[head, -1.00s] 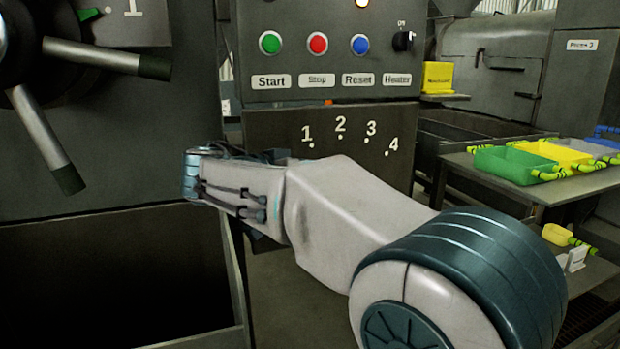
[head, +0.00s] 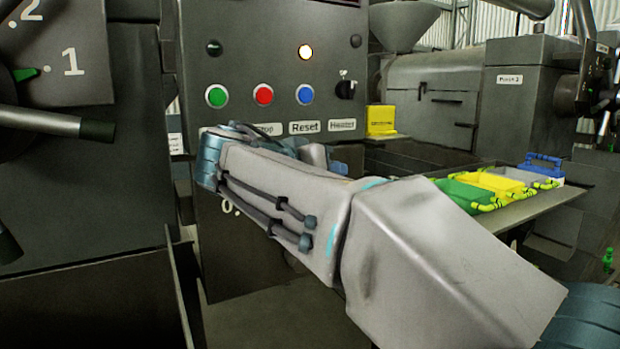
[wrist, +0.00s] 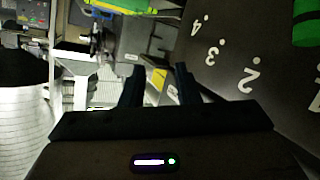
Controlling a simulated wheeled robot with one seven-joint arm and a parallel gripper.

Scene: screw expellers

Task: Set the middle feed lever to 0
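The numbered dial panel (head: 232,250) is on the lower front of the control column. A white 0 (head: 230,207) shows below my arm, which hides the other numbers and any lever there. In the wrist view the panel (wrist: 262,45) shows 4, 3 and 2 with dots. A green rounded part (wrist: 305,25), perhaps part of the lever, sits inside their arc at the upper right edge. My gripper (wrist: 157,72) has its two fingers apart with nothing between them. It is left of the numbers and apart from the green part. In the head view my arm hides it.
Start, stop and reset buttons (head: 263,95) and a heater knob (head: 345,89) are above my arm. Another dial (head: 70,62) at left has a green pointer near 1 and metal handles (head: 40,120).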

